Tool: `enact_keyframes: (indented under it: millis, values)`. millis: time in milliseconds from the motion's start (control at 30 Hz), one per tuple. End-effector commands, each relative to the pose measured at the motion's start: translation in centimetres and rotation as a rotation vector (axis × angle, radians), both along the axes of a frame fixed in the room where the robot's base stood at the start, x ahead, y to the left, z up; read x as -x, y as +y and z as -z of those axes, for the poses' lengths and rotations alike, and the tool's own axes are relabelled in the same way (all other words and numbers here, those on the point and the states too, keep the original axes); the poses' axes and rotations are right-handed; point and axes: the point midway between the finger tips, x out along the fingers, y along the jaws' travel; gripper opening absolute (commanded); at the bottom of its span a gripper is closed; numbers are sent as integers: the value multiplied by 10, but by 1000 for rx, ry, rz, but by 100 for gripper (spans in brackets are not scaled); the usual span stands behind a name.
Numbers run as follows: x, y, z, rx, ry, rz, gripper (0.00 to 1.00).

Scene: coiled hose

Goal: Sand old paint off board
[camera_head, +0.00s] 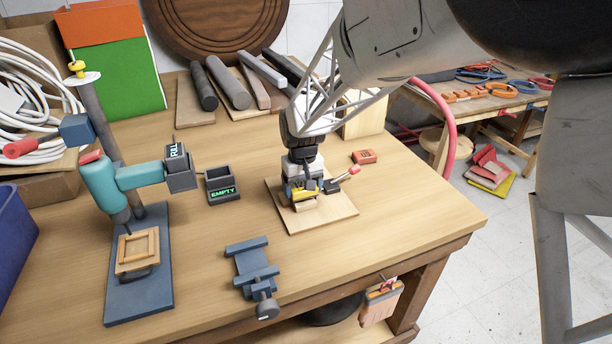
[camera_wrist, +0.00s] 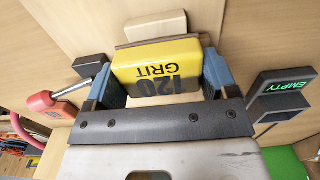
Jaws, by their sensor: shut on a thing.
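A light wooden board (camera_head: 335,213) lies flat on the workbench. My gripper (camera_head: 301,190) is over it, shut on a yellow sanding block (camera_head: 304,196). In the wrist view the block (camera_wrist: 158,68) reads "120 GRIT" and sits between the blue fingers (camera_wrist: 160,85). I cannot tell whether the block touches the board. A pale wooden piece (camera_wrist: 155,27) shows just beyond the block. A tool with a red handle (camera_head: 353,171) and a dark head (camera_head: 333,186) is close beside my gripper. No old paint can be made out on the board.
A small red block (camera_head: 364,157) lies right of the board. A blue vise (camera_head: 252,262) is in front. The bench's right side is clear.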

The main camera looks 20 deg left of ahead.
Motion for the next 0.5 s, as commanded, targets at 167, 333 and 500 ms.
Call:
enact_keyframes:
  millis: [167,333,500]
  values:
    - [-5,5,12,-2,-2,0,57]
    - [-16,16,16,-1,-1,0,57]
    - [-26,27,17,0,0,0,57]
